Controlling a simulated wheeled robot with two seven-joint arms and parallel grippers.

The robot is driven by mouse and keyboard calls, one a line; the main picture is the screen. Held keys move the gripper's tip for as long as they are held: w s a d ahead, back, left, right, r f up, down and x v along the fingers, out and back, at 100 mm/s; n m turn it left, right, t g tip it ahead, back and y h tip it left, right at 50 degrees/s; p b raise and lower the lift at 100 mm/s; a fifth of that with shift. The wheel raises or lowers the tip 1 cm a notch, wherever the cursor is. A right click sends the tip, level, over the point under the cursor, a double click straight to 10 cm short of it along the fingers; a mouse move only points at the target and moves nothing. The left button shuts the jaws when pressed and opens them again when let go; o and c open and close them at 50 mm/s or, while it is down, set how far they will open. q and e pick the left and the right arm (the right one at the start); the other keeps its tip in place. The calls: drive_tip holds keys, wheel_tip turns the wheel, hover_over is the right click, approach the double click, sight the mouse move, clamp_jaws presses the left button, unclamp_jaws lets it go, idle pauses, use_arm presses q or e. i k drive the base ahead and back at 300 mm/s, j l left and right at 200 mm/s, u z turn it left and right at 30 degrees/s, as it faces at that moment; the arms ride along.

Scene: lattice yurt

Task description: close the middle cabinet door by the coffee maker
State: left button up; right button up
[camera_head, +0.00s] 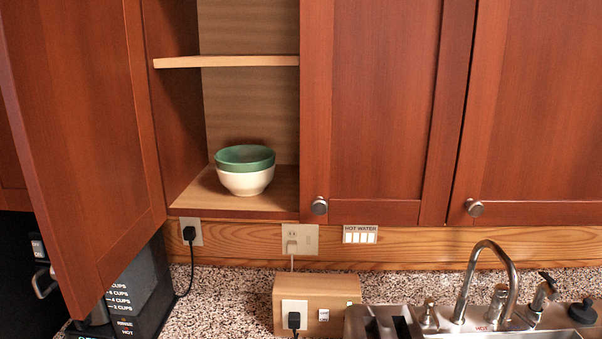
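A reddish-brown cabinet door (85,130) stands wide open at the left, hinged on the left side of its cabinet (180,110) and swung out toward me. Inside the open cabinet, a green bowl (245,153) sits nested on a white bowl (246,181) on the bottom board. The coffee maker (130,300) is a black machine with cup markings on the counter below the open door, partly hidden by it. Neither of my grippers shows in the head view.
Two shut cabinet doors (375,100) (540,110) with round knobs (319,206) are to the right. Below are a speckled counter (225,300), a wooden outlet box (340,289), and a sink with a curved faucet (490,250). A black cord runs from a wall outlet.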

sight(74, 85)
drive_tip(key=j+z, duration=0.15)
drive_tip(key=j, duration=0.45)
drive_tip(key=j+z, duration=0.15)
drive_tip(key=j, duration=0.4)
drive_tip(key=k+j+z, duration=0.15)
drive_tip(key=j, duration=0.45)
drive_tip(key=j+z, duration=0.15)
drive_tip(key=j, duration=0.4)
drive_tip(key=k+j+u, duration=0.15)
drive_tip(key=u, duration=0.35)
drive_tip(key=k+j+u, duration=0.3)
drive_tip(key=u, duration=0.15)
